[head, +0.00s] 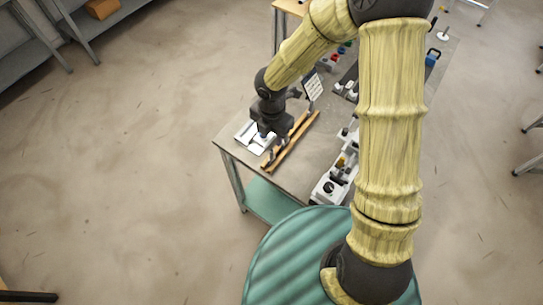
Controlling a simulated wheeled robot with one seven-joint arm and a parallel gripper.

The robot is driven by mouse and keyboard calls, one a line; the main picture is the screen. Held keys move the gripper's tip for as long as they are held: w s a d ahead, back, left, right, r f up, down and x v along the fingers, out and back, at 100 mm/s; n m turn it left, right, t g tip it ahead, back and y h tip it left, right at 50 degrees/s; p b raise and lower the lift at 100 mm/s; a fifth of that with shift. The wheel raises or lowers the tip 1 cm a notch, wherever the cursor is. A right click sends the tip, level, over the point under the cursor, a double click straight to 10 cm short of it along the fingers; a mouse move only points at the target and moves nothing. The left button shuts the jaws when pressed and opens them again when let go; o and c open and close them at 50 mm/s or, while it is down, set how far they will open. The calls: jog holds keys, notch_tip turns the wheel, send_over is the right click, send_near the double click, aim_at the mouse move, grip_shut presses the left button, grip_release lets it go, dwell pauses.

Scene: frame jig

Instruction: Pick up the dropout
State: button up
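My gripper (267,131) points down over the near left corner of the grey worktable (285,183). It is small and dark here, and I cannot tell whether its fingers are open or shut. Below and beside it lies a white tray or plate (246,140) with a light surface. I cannot make out the dropout for certain; it may be hidden by my gripper or too small to tell.
Two orange-brown bars (298,143) lie just right of my gripper. A white and grey fixture (328,188) stands at the table's near right. A white card with dark marks (313,86) stands behind. Several small coloured items lie farther back. The floor left of the table is clear.

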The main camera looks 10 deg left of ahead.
aim_at(271, 151)
notch_tip(271, 151, down, 7)
jog(key=shift+r, duration=0.2)
jog(key=shift+f+p, duration=0.35)
jog(key=shift+f, duration=0.15)
notch_tip(271, 151, down, 3)
jog(key=shift+s+a+f+p, duration=0.15)
jog(key=shift+f+p, duration=0.05)
jog(key=shift+p, duration=0.15)
jog(key=shift+f, duration=0.3)
jog(key=shift+d+f, duration=0.1)
jog(key=shift+d, duration=0.15)
jog(key=shift+a, duration=0.1)
